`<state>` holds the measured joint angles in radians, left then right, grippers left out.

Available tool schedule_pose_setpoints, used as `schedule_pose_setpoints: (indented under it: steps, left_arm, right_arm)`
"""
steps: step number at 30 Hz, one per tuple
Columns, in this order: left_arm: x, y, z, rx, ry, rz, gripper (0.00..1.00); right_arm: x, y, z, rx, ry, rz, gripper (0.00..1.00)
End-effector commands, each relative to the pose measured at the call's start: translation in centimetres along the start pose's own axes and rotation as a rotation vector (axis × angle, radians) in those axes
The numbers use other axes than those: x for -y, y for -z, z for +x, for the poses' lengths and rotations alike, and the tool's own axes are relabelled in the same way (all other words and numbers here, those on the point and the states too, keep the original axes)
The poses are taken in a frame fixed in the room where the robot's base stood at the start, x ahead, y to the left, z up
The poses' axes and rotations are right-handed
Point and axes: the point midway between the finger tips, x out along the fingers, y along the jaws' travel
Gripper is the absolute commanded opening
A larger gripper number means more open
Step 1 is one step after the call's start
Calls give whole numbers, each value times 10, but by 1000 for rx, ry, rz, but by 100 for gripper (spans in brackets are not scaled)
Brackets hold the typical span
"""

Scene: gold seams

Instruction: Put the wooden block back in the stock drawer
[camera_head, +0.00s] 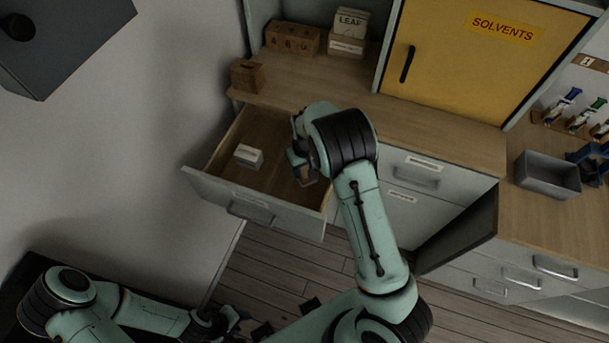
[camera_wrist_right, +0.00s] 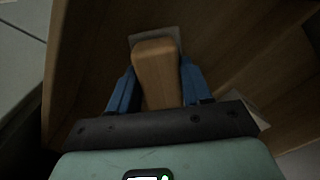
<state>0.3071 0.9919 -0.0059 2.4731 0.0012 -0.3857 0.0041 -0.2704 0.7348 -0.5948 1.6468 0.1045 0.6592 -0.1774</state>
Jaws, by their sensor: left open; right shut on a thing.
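The stock drawer (camera_head: 200,184) is pulled open at the left of the counter, with a wooden inside. My right gripper (camera_head: 302,172) is over the right part of the open drawer, pointing down. In the right wrist view the blue fingers (camera_wrist_right: 157,88) are shut on the wooden block (camera_wrist_right: 157,70), one on each side. A grey patch shows around the block's far end; I cannot tell whether the block touches the drawer floor. My arm hides most of the block in the head view. My left gripper (camera_head: 246,328) is open and empty, low and away from the drawer.
A small white box (camera_head: 248,156) lies in the drawer, left of my right gripper. A yellow solvents cabinet (camera_head: 476,60) and a grey tray (camera_head: 547,176) are to the right.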

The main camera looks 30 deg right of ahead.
Motion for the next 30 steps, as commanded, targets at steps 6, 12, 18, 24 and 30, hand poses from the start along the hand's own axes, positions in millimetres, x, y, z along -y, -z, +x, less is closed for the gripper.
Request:
schedule_pose_setpoints:
  steps: [6,12,18,24,30]
  left_arm:
    - [0,0,1,0,0,0,43]
    - [1,-1,2,1,0,0,43]
    - [1,-1,2,1,0,-1,43]
    - [2,-2,3,2,1,-1,43]
    - [2,-2,3,2,1,-1,43]
  right_arm:
    - [0,0,16,1,0,0,24]
    - [0,0,46,1,0,0,24]
    - [0,0,48,-2,1,-1,24]
    - [0,0,50,-1,0,0,62]
    - [0,0,49,-1,0,0,74]
